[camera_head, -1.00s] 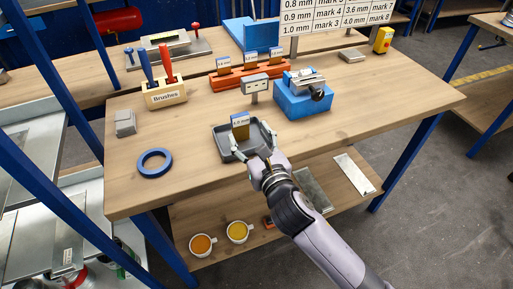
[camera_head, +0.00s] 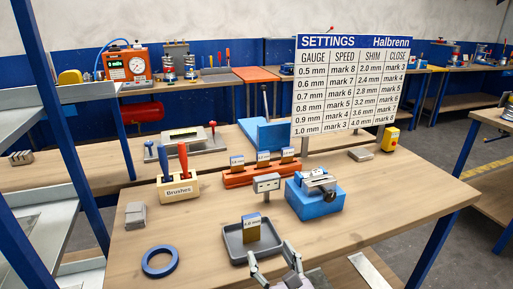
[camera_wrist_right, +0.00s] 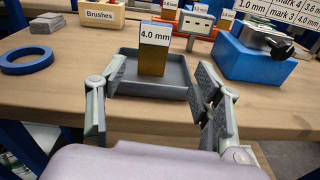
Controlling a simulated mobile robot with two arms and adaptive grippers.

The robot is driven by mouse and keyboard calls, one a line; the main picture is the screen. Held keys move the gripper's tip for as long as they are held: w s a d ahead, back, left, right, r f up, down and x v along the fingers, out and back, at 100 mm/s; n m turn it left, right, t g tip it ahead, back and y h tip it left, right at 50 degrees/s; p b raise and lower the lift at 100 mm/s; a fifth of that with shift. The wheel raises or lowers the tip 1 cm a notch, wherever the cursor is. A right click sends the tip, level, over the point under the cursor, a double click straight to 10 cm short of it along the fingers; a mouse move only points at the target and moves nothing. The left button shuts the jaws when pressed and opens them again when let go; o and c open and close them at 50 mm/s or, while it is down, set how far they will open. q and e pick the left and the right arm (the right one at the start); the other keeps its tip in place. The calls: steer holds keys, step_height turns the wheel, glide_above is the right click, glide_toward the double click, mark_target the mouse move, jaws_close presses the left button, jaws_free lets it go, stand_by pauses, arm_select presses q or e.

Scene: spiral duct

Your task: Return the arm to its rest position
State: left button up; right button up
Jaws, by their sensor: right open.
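My right gripper (camera_head: 272,256) is open and empty at the front of the table, just in front of a dark grey tray (camera_head: 234,248). A block with a white and blue label (camera_head: 251,228) stands upright in the tray. In the right wrist view the label on the block (camera_wrist_right: 155,50) reads 4.0 mm. There the open fingers (camera_wrist_right: 160,85) are to either side of the tray, apart from the block. My left gripper is not in view.
Behind the tray are a small grey stand (camera_head: 266,183), a blue block with a metal device (camera_head: 318,200) and an orange rack (camera_head: 262,172). A blue ring (camera_head: 160,262), a brush holder (camera_head: 179,188) and a grey block (camera_head: 135,215) are at left. A settings board (camera_head: 350,85) stands behind.

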steer(key=s+d+f+m+g+h, duration=0.2)
steer(key=s+d+f+m+g, duration=0.25)
steer(key=m, duration=0.55)
steer(key=s+d+f+m+g+h, duration=0.1)
steer(key=s+d+f+m+h, duration=0.15)
steer(key=d+f+m, duration=0.55)
steer(key=s+d+f+m+g, duration=0.2)
steer(key=s+f+m+g, duration=0.15)
steer(key=s+m, duration=0.5)
steer(key=s+d+f+m+g, duration=0.2)
steer(key=s+f+m+g, duration=0.15)
steer(key=s+m, duration=0.5)
step_height(320, 180, down, 24)
steer(key=m+g, duration=0.1)
steer(key=g, duration=0.1)
steer(key=s+d+f, duration=0.2)
steer(key=s+f, duration=1.6)
steer(key=shift+d+g, duration=0.4)
steer(key=shift+g, duration=0.05)
steer(key=shift+h, duration=0.25)
steer(key=shift+c, duration=0.2)
